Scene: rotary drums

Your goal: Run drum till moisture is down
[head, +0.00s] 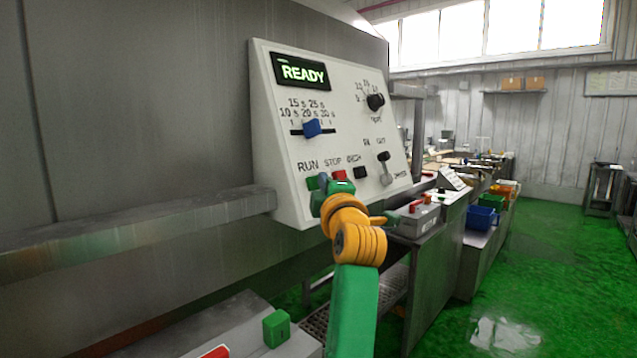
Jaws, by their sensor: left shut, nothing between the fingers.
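A white slanted control panel (290,150) is mounted on a grey metal housing. Its display (302,72) reads READY in green. Below are a blue slider (312,127) near the middle of a seconds scale, a green button under RUN (312,183), a red button under STOP (339,175) and a black button (360,172). A black knob (376,101) and a lever switch (384,157) are on the right. My left gripper (322,187) is shut and empty, close to the RUN and STOP buttons; contact cannot be told. My right gripper is out of view.
A metal ledge (130,232) runs along the housing at left. A green block (276,328) sits on a grey surface at the bottom. Metal benches with a blue bin (481,217) stand at right. The green floor (570,270) is open further right.

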